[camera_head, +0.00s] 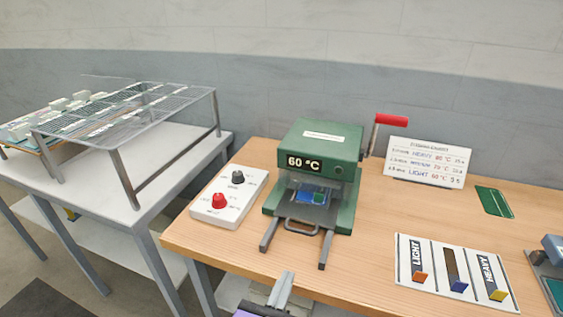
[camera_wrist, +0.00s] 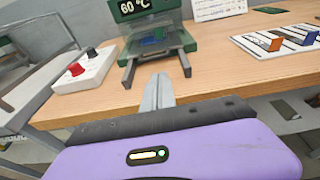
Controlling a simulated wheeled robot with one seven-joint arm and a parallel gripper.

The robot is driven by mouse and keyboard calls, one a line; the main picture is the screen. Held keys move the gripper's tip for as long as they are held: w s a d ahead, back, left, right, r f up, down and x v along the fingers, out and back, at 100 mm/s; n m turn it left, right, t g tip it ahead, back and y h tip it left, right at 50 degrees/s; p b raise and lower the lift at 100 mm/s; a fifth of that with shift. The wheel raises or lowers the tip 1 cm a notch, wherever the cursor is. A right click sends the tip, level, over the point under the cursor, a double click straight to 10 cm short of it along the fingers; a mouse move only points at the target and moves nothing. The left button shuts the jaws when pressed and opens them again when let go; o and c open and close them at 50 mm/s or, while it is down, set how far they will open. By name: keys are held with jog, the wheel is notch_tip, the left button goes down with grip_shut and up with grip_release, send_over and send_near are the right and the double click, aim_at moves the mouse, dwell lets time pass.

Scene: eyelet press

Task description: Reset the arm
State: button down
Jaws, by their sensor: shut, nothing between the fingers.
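My gripper (camera_wrist: 158,92) is shut and empty, its closed fingers pointing toward the table's front edge in the wrist view. In the head view my gripper (camera_head: 281,289) shows at the bottom, in front of the table edge and below the green press. The green press (camera_head: 318,150) stands on the wooden table with a "60 °C" display and a red-handled lever (camera_head: 391,120) raised at its right. A blue piece (camera_head: 311,195) lies inside the press opening. The press also shows in the wrist view (camera_wrist: 172,37), ahead of the fingers.
A white control box (camera_head: 229,195) with a red and a dark knob sits left of the press. A sorting board (camera_head: 437,274) with coloured tabs lies at the right, a sign (camera_head: 426,162) behind it. A wire rack (camera_head: 127,113) stands on a grey table at the left.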

notch_tip(320, 180, up, 9)
jog(key=n+t, duration=0.4)
jog(key=n, duration=0.1)
jog(key=s+d+r+n+t+y, duration=0.1)
jog(key=s+d+r+n+t, duration=0.2)
jog(key=n, duration=0.4)
jog(key=s+d+r+n+t+y, duration=0.2)
jog(key=s+d+n, duration=0.1)
jog(key=s+n, duration=0.25)
jog(key=s+d+f+n+g+y, duration=0.1)
jog(key=s+d+f+n+g, duration=0.3)
jog(key=s+n, duration=0.7)
jog(key=s+d+f+n+g+y, duration=0.1)
jog(key=s+d+f+n+g, duration=0.4)
jog(key=s+d+f+n, duration=0.3)
jog(key=s+f+n, duration=0.3)
jog(key=s, duration=0.2)
jog(key=shift+s+d, duration=0.2)
jog(key=shift+d, duration=0.15)
